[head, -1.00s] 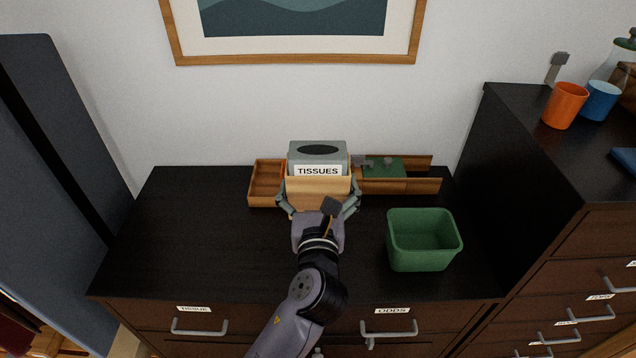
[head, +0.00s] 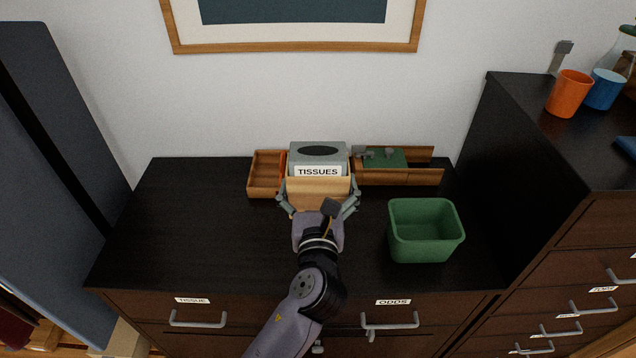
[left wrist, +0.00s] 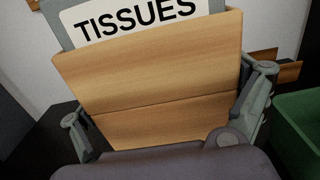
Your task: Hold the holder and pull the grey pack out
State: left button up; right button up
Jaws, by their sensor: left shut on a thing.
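The grey pack (head: 318,153), labelled TISSUES, sits upright in the light wooden holder (head: 318,184) on the dark dresser top. Its upper part with a dark oval opening shows above the holder; the lower part is hidden. My left gripper (head: 318,200) is shut on the holder, one finger at each side. In the left wrist view, the holder's front (left wrist: 150,75) fills the middle, with the pack's label (left wrist: 130,20) above it. My right gripper is not in view.
A wooden tray (head: 266,188) stands left of the holder, and a wooden organiser (head: 420,177) with a green item stands right. A green bin (head: 424,243) stands at the front right. The dresser's left side (head: 185,225) is clear.

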pick_arm(q)
jog(key=shift+f+b, duration=4.6)
jog(key=shift+f, duration=2.85)
jog(key=shift+f, duration=0.35)
jog(key=shift+f, duration=0.1)
